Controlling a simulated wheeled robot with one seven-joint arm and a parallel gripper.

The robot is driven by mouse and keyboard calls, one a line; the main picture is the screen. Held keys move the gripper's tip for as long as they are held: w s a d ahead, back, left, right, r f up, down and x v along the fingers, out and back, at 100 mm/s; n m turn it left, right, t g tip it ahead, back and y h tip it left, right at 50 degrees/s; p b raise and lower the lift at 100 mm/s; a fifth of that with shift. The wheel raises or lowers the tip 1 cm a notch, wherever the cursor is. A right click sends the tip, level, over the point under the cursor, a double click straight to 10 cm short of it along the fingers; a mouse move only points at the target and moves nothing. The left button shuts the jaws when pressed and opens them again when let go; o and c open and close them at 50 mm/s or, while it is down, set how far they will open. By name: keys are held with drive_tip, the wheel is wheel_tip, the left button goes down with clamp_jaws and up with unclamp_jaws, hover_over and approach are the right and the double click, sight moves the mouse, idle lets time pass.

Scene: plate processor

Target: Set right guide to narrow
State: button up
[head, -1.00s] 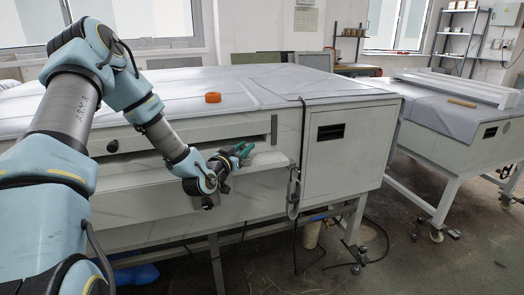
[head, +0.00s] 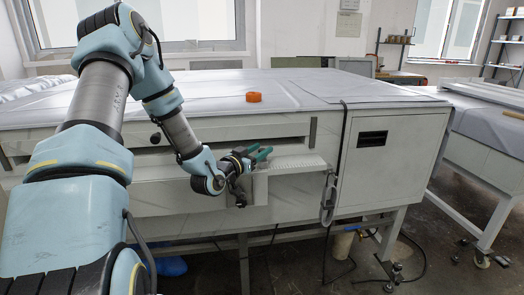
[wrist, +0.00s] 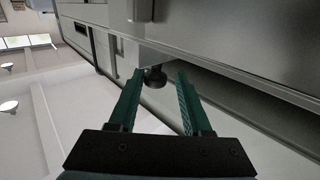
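My gripper (head: 263,154) is open at the front of the white machine (head: 395,165), above its front shelf (head: 295,165). In the wrist view its two green fingers (wrist: 158,85) stand well apart. A dark round knob (wrist: 155,78) under a grey bracket (wrist: 138,48) shows between the fingertips there, with clear space on both sides. I cannot tell how far ahead it is. In the head view an upright grey strip (head: 312,132) stands at the right end of the long slot, and a black knob (head: 155,138) sits towards its left. Which part is the right guide is unclear.
A looped cable hangs on a holder (head: 328,200) right of the shelf. A second table (head: 490,140) stands to the right. The floor (head: 440,260) between them has cables and wheels.

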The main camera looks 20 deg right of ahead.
drive_tip(key=shift+o, duration=0.7)
drive_tip(key=shift+d, duration=0.1)
drive_tip(key=b+v, duration=0.2)
drive_tip(key=v, duration=0.8)
drive_tip(key=shift+s+a+b, duration=0.3)
drive_tip(key=shift+b, duration=0.1)
